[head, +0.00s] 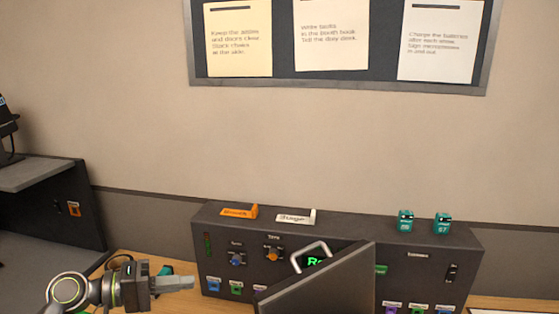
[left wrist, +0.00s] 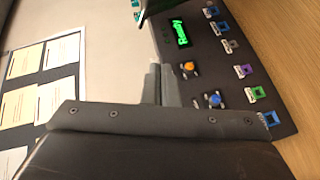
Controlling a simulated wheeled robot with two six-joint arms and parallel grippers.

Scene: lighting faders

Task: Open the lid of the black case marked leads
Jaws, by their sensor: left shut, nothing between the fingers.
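A dark flat panel (head: 322,284) stands tilted up at the bottom of the head view, with a pale handle (head: 297,262) at its upper left edge. It looks like a raised case lid, but no "leads" marking can be read and its lower part is out of frame. My left gripper (head: 180,283) is to the left of this panel, apart from it, with its fingers together and empty. The shut fingers also show in the left wrist view (left wrist: 161,85), in front of the control console. My right gripper is not in view.
A dark console (head: 350,229) with knobs, coloured sockets and a green display (left wrist: 181,31) stands behind the panel. Orange (head: 239,212) and white (head: 294,217) labelled holders and two teal blocks (head: 406,222) sit on its top. Wooden desk (head: 184,302) shows around my left gripper.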

